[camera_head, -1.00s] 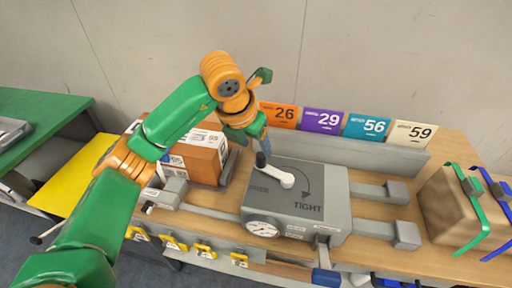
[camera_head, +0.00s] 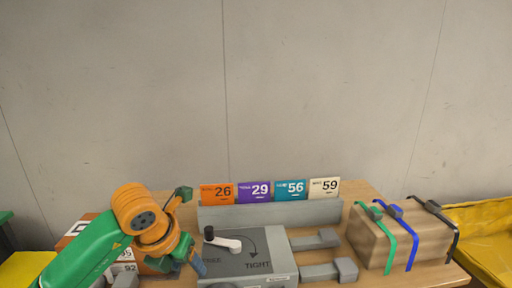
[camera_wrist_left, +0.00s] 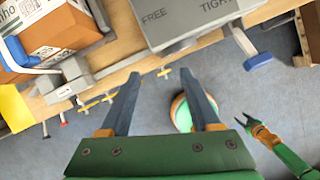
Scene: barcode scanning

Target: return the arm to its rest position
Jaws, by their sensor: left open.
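My left arm comes in from the lower left in the head view. Its gripper (camera_head: 190,228) is in front of the left end of the grey rack and left of the grey clamp box (camera_head: 250,266). In the left wrist view the gripper (camera_wrist_left: 162,82) has its two blue-grey fingers wide apart, with nothing between them. The floor and the bench edge show beyond them. A green and orange gripper, my right one (camera_wrist_left: 252,123), shows small at the right of the wrist view.
An orange-brown box (camera_head: 84,228) is partly hidden behind my left arm. Several numbered cards stand on the grey rack (camera_head: 275,214). A brown parcel with coloured straps (camera_head: 376,243) is at the right, by a yellow surface (camera_head: 490,225). The wall behind is bare.

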